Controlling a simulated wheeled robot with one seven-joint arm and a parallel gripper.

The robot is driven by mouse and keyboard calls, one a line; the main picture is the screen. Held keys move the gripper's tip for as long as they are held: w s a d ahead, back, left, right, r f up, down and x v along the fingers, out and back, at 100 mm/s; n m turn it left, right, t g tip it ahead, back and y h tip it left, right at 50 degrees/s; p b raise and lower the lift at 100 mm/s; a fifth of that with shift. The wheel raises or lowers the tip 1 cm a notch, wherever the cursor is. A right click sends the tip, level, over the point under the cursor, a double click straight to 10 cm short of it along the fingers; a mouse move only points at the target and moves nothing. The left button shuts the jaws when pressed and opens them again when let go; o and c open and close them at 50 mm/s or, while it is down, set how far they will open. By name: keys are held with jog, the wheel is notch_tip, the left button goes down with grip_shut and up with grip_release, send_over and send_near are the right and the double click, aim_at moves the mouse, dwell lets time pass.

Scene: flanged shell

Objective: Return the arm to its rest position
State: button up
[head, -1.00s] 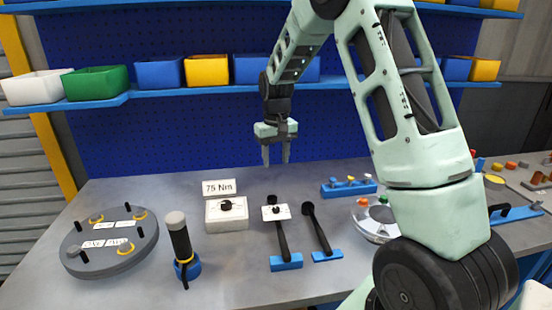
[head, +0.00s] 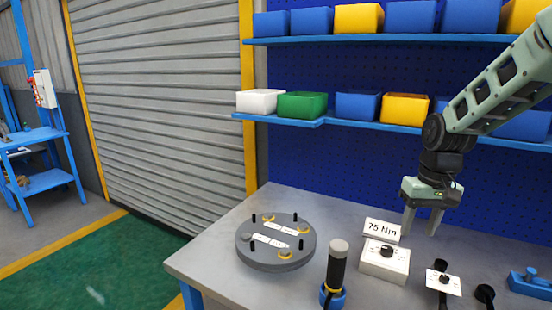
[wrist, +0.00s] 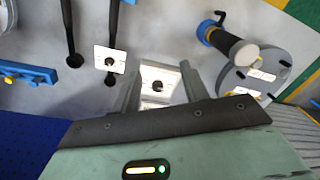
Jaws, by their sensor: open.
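My gripper (head: 422,222) hangs fingers-down at the right of the head view, above the back of the grey workbench (head: 215,245). Its two fingers are apart with nothing between them. My pale green arm reaches in from the right edge. In the wrist view the fingers of my gripper (wrist: 160,90) frame the white box with a black knob (wrist: 157,84), which lies below and beyond them. In the head view this white box (head: 384,262) stands in front of the gripper, beside the "75 Nm" sign (head: 382,229).
A round grey flanged plate (head: 276,260) with pins and yellow rings lies on the left of the bench. A black-handled tool (head: 337,265) stands upright in a blue holder. Bins line blue shelves (head: 330,120) behind. A roller shutter (head: 160,90) and green floor are at left.

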jog(key=s+a+r+n, duration=0.1)
jog(key=s+a+n, duration=0.2)
jog(key=s+a, duration=0.65)
jog(key=s+a+n, duration=0.2)
jog(key=s+a, duration=0.3)
jog(key=s, duration=0.4)
jog(key=s+a+n, duration=0.3)
jog(key=s+a, duration=0.2)
jog(key=s, duration=0.4)
jog(key=shift+f, duration=0.4)
